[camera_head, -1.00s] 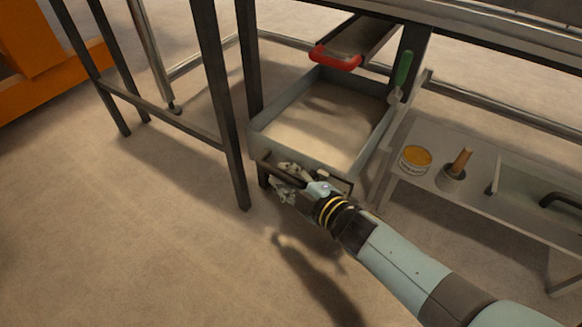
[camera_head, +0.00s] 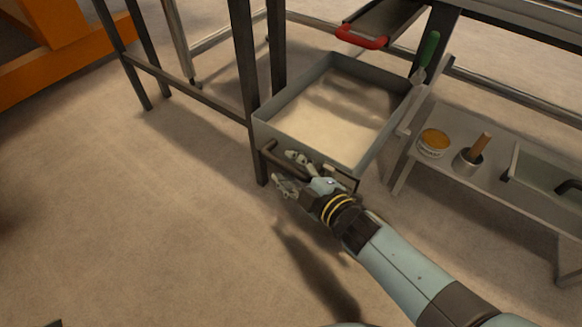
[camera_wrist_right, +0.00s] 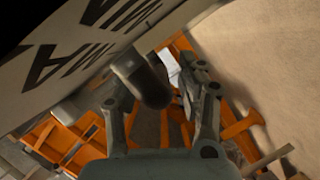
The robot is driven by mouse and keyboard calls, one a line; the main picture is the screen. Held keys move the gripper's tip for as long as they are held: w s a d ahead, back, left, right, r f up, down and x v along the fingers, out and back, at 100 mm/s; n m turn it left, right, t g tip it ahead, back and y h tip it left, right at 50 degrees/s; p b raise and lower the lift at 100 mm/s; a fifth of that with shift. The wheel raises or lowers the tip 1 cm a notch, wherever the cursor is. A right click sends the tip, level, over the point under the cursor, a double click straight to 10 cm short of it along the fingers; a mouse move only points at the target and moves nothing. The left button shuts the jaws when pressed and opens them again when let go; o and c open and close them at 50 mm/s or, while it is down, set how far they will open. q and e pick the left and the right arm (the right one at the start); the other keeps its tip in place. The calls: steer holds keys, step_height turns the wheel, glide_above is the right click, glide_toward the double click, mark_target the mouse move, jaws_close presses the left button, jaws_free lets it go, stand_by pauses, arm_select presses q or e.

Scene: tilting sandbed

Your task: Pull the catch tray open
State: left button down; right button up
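The catch tray (camera_head: 262,130) is a grey, open-topped box of pale sand under the frame, standing out toward me. A dark bar handle (camera_head: 284,163) runs along its front; its dark, rounded end shows in the right wrist view (camera_wrist_right: 146,82). My right gripper (camera_head: 287,176) is at this handle, its fingers spread. In the right wrist view the fingers (camera_wrist_right: 160,95) stand apart on either side of the handle, with a gap on the right; contact is unclear. A pale panel with dark letters (camera_wrist_right: 75,55) lies beside them. My left gripper is out of view.
A red-handled chute (camera_head: 362,38) sits above the tray. A green-handled tool (camera_head: 428,50) is at the tray's right. A low bench (camera_head: 410,165) at right holds an orange-topped can (camera_head: 433,143) and a wooden-handled pot (camera_head: 471,160). A dark leg (camera_head: 247,70) stands left. The floor in front is clear.

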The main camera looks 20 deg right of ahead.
steer(key=v, duration=1.2)
steer(key=shift+f, duration=0.15)
